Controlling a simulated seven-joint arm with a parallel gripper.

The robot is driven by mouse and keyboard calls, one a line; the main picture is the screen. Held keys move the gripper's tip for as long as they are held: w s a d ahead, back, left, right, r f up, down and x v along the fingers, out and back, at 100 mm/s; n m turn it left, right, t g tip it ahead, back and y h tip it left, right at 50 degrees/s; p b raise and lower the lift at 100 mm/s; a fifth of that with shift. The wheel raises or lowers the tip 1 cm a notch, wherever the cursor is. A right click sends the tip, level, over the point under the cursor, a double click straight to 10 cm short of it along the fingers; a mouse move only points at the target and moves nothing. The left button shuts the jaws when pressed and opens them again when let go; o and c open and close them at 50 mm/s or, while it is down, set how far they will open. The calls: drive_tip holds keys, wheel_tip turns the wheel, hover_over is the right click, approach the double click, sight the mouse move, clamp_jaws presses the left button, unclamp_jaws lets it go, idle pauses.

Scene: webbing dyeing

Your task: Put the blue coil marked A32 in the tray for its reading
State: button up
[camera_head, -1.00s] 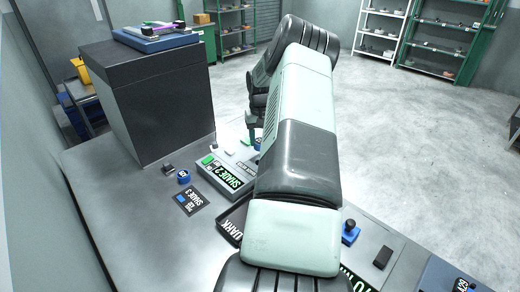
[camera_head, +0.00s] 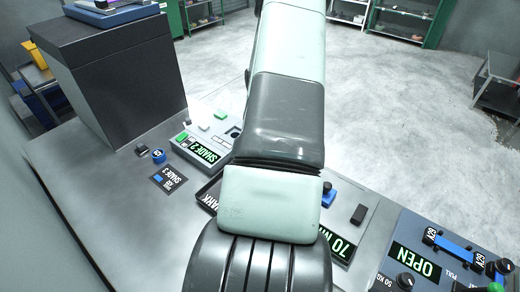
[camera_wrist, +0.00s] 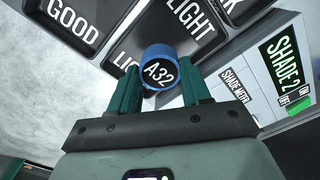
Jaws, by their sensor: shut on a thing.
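In the wrist view the blue coil marked A32 (camera_wrist: 158,69) is between the green fingers of my gripper (camera_wrist: 159,91), which is shut on it. Its marked face is toward the camera. Black trays lie beyond it: one reads GOOD (camera_wrist: 95,12), one reads LIGHT (camera_wrist: 218,30), and another label beside the coil is partly covered. The shade meter (camera_wrist: 225,72) shows SHADE 2 at the right. In the head view the meter (camera_head: 222,126) also reads SHADE 2, and a dark tray marked DARK (camera_head: 205,201) shows partly. My arm hides the gripper and coil there.
Another blue coil (camera_head: 158,156) and a SHADE 3 card (camera_head: 169,180) lie on the bench left of the meter. A tall dark box (camera_head: 125,90) stands behind them. A control panel marked OPEN (camera_head: 445,235) is at the right. The bench's left front is clear.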

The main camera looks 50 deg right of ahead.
drive_tip(key=shift+f, duration=2.4)
drive_tip(key=shift+f, duration=0.1)
drive_tip(key=o, duration=1.1)
drive_tip(key=shift+o, duration=0.2)
wheel_tip(320, 180, up, 12)
drive_tip(key=shift+r, duration=0.1)
